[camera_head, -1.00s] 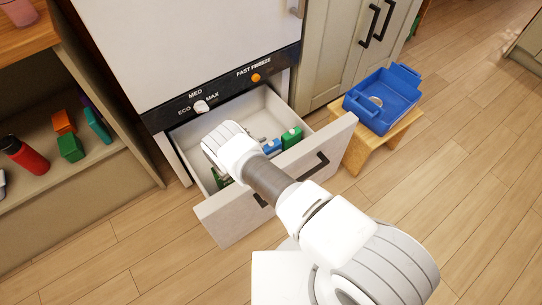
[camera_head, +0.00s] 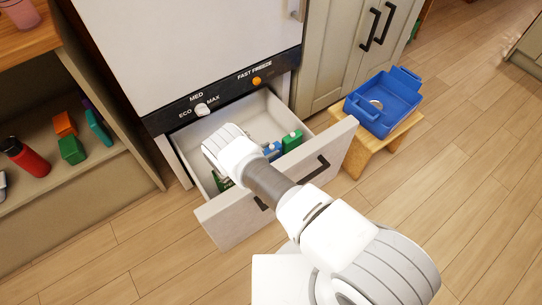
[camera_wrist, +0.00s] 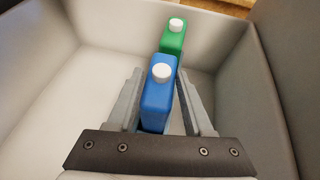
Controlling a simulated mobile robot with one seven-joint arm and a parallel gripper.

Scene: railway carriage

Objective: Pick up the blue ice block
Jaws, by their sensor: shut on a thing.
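The blue ice block (camera_wrist: 158,99) has a white cap and stands in the open drawer (camera_head: 222,225). My gripper (camera_wrist: 160,108) is around it, with one finger on each side, and is shut on it. In the head view a small part of the blue ice block (camera_head: 271,149) shows past my arm, which hides the fingers. I cannot tell whether the block is clear of the drawer floor.
A green block (camera_wrist: 174,36) with a white cap stands just beyond the blue one. A blue crate (camera_head: 385,100) sits on a wooden stool (camera_head: 368,148) right of the drawer. A shelf with a red bottle (camera_head: 27,157) is at the left.

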